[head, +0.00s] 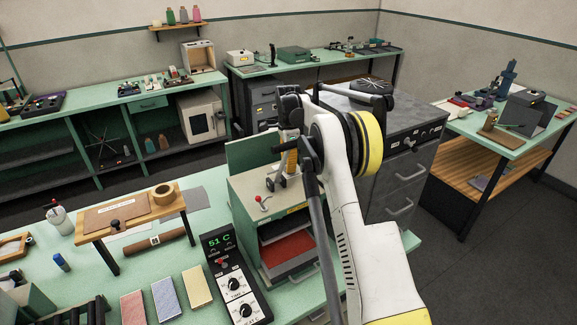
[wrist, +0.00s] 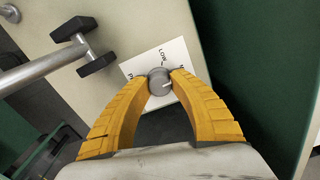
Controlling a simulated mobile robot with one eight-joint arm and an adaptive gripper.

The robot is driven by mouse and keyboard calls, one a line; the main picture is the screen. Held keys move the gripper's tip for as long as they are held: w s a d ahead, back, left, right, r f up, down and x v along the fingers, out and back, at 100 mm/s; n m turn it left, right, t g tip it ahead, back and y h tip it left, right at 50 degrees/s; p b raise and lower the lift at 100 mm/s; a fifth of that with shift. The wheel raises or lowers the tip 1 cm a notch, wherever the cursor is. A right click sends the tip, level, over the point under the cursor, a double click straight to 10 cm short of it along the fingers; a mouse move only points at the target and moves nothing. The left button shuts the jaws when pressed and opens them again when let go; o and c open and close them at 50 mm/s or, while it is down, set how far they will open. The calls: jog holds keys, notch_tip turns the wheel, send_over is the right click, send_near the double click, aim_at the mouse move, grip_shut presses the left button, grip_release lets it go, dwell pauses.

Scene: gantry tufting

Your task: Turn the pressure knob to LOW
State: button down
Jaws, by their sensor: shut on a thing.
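In the wrist view the pressure knob (wrist: 158,84) is a small round grey knob on a white label plate (wrist: 139,68). The word LOW shows on the plate just above the knob; other lettering left and right of it is partly covered. A pale mark shows on the knob's right part, not clearly at LOW; its exact pointing is hard to tell. My gripper (wrist: 160,73) has two yellow fingers shut on the knob from both sides. In the head view my gripper (head: 291,163) is over the top of the green-and-cream press (head: 245,200); the knob is not discernible there.
A grey lever with a dark crossbar (wrist: 97,53) stands left of the knob in the wrist view. A dark green panel (wrist: 265,60) lies to the right. A control box (head: 236,280) stands in front.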

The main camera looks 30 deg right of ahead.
jog(key=n+b, duration=0.1)
jog(key=n, duration=0.5)
jog(key=n+b, duration=0.1)
jog(key=n, duration=0.4)
jog(key=shift+n, duration=0.3)
dwell(0.3)
jog(key=c, duration=1)
grip_release()
jog(key=shift+c, duration=0.2)
notch_tip(320, 180, up, 12)
